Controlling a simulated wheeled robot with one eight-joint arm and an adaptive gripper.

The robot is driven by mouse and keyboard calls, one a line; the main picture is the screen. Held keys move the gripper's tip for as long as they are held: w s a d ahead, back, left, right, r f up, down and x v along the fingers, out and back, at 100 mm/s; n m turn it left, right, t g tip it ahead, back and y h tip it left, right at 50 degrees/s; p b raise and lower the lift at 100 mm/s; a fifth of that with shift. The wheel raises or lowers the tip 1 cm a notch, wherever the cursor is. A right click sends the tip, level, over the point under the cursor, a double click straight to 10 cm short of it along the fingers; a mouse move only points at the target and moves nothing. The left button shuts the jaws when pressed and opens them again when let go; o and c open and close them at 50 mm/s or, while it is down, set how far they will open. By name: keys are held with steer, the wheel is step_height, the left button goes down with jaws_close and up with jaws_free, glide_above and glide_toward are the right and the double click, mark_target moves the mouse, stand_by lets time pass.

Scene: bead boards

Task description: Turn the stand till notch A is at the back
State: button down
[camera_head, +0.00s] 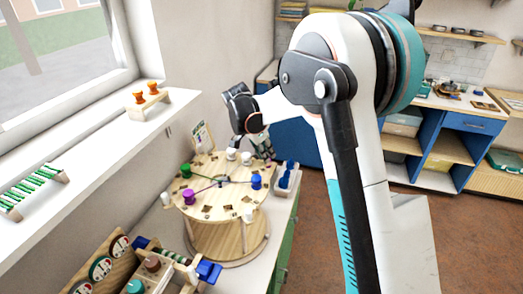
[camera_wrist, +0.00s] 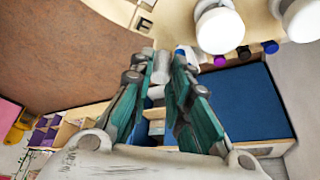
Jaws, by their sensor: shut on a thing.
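The round wooden stand (camera_head: 217,208) is on the counter below the window. Its top carries white, blue, purple and green knobs and dark square notches. In the wrist view, a rim part of the stand shows with a letter E (camera_wrist: 144,25) beside a dark notch. I cannot make out a letter A in either view. My gripper (camera_head: 262,148) is at the back right edge of the stand, partly hidden by my own arm. In the wrist view, its teal fingers (camera_wrist: 165,72) are shut on a pale upright post (camera_wrist: 161,66) at the rim.
A tray with blue pegs (camera_head: 287,177) stands close to the stand's right side. A box with discs and jars (camera_head: 150,268) is at the front left. The sill holds a green bead rack (camera_head: 33,190) and an orange-knobbed block (camera_head: 148,100). Open floor lies to the right.

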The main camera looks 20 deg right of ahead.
steer(key=shift+s+d+m, duration=0.2)
steer(key=shift+s+m, duration=0.3)
steer(key=shift+s, duration=0.35)
steer(key=c, duration=1.5)
jaws_free()
steer(key=shift+r, duration=0.1)
steer(key=v, duration=1.1)
steer(key=shift+a+r, duration=0.3)
steer(key=shift+r, duration=0.05)
